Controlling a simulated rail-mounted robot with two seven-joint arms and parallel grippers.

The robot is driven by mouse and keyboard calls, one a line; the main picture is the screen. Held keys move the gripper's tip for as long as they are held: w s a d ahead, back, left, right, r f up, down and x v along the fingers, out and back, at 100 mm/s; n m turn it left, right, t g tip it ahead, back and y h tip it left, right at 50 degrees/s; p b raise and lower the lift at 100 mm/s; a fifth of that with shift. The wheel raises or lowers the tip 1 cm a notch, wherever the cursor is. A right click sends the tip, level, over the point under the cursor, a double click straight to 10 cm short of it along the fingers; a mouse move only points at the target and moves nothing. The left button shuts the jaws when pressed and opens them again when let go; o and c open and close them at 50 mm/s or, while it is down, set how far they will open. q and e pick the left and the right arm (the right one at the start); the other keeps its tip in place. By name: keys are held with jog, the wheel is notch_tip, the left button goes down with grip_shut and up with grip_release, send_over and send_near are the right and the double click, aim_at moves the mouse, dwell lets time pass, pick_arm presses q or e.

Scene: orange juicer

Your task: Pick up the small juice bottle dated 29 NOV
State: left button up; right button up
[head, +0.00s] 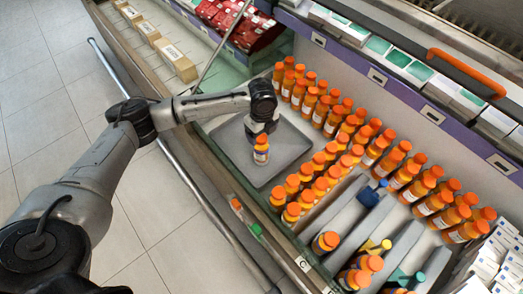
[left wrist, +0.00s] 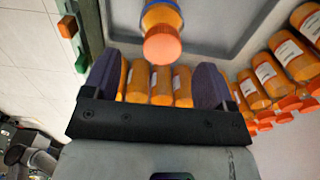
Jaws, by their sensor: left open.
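A small orange juice bottle (head: 261,155) with an orange cap and a pale label stands alone on a grey tray (head: 238,165). No date can be read on any label. My left gripper (head: 262,125) is just above this bottle in the head view, its fingers mostly hidden by the wrist. In the left wrist view the purple fingers of my left gripper (left wrist: 156,80) are apart. The lone bottle's orange cap (left wrist: 162,47) shows just beyond the fingertips, and nothing is clearly held. My right gripper is not in view.
Rows of small juice bottles (head: 318,180) stand right of the tray, with larger bottles (head: 405,172) behind them. Grey dividers (head: 335,210) separate bottles at the front. A rail (head: 215,212) runs along the counter's front edge. The tray around the lone bottle is clear.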

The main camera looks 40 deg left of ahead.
aim_at(261, 137)
pick_arm(q)
jog(key=f, duration=0.1)
jog(key=f+b, duration=0.1)
jog(key=f, duration=0.1)
jog(key=f+b, duration=0.1)
jog(key=shift+w+a+f, duration=0.1)
jog(key=shift+a+f, duration=0.1)
jog(key=shift+a, duration=0.05)
jog(key=shift+f, duration=0.3)
jog(key=shift+c, duration=0.2)
grip_shut()
